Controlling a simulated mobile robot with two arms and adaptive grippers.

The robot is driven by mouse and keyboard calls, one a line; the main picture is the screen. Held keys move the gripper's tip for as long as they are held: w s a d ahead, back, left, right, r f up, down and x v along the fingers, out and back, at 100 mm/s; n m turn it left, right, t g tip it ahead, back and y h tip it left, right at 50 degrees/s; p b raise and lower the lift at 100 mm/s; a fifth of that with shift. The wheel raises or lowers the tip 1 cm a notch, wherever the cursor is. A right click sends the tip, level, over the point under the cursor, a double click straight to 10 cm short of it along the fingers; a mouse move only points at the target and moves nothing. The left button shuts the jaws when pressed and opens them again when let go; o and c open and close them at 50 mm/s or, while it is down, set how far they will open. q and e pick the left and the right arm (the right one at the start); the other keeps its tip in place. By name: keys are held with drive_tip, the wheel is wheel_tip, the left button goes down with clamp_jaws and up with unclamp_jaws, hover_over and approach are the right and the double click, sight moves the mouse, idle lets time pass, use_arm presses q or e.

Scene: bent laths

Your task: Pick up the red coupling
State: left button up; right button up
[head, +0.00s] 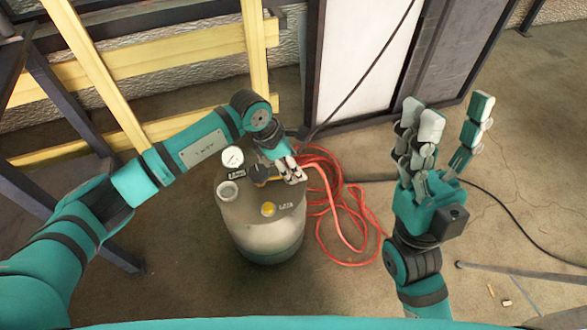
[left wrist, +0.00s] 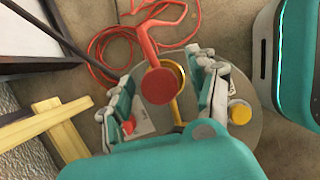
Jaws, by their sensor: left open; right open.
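The red coupling (left wrist: 159,86) shows in the left wrist view as a round red end with a red stem rising from it, above the tank top. My left gripper (left wrist: 166,92) is open, with one finger on each side of the coupling; I cannot tell whether they touch it. In the head view my left gripper (head: 290,170) is over the right part of the tank top and hides most of the coupling. My right gripper (head: 454,128) is open and empty, fingers pointing up, to the right of the tank.
The grey tank (head: 262,232) carries a round gauge (head: 232,157) and a yellow cap (head: 268,209). A red hose (head: 345,205) lies coiled on the floor behind it. A yellow wooden rack (head: 150,60) stands at the back left. A dark cable (head: 520,226) crosses the floor at right.

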use_arm(q)
clamp_jaws()
idle(0.4)
drive_tip(key=shift+r, duration=0.1)
